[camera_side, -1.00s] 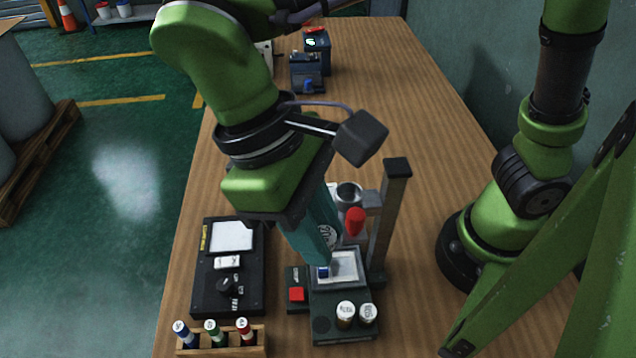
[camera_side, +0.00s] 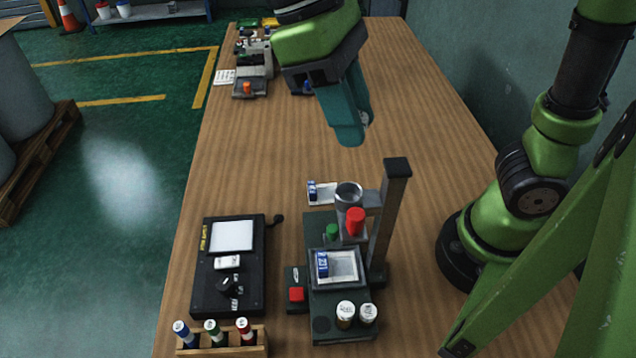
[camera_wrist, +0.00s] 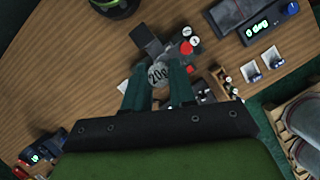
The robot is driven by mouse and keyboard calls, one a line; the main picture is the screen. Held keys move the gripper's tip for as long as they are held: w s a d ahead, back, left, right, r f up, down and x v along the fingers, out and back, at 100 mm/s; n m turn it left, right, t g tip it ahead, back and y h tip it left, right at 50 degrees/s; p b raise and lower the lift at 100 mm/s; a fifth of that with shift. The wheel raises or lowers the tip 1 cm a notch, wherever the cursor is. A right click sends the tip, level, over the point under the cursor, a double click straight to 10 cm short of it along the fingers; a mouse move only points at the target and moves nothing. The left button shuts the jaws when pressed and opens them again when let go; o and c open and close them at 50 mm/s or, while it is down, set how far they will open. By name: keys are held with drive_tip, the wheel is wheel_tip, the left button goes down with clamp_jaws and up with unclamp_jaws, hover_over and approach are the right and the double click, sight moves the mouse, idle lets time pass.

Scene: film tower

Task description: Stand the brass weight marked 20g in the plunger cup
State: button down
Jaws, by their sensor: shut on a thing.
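The weight marked 20g (camera_wrist: 158,74) is a round disc face between my gripper's fingertips in the wrist view; only its pale edge (camera_side: 365,119) shows in the side view. My gripper (camera_side: 357,127), with teal fingers, is shut on it and holds it above the table, behind the tower. The plunger cup (camera_side: 348,190) is a grey round cup on the tower beside its dark upright post (camera_side: 388,225). The cup looks empty. A red knob (camera_side: 355,221) sits just in front of and below the cup. My gripper is apart from the cup.
Two white-topped weights (camera_side: 345,311) stand on the tower's dark base. A black box (camera_side: 215,290) with a white panel lies to the left. A wooden rack (camera_side: 245,339) of coloured markers is in front. Instruments (camera_side: 255,65) stand at the back. The middle of the table is clear.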

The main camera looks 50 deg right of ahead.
sight(345, 199)
drive_tip(key=shift+f, duration=4.7)
drive_tip(key=shift+s+a+f, duration=0.1)
drive_tip(key=shift+s+f, duration=0.1)
drive_tip(key=shift+f, duration=0.5)
drive_tip(key=c, duration=0.8)
unclamp_jaws()
drive_tip(key=shift+c, duration=1.5)
drive_tip(key=shift+o, duration=0.5)
drive_tip(key=shift+w, duration=0.1)
drive_tip(key=shift+w+d+r, duration=0.1)
drive_tip(key=shift+d+r, duration=0.1)
drive_tip(key=shift+r, duration=0.7)
drive_tip(key=shift+c, duration=0.2)
drive_tip(key=o, duration=0.4)
drive_tip(key=shift+r, duration=0.35)
drive_tip(key=shift+a+r, duration=0.1)
drive_tip(key=shift+r, duration=2.3)
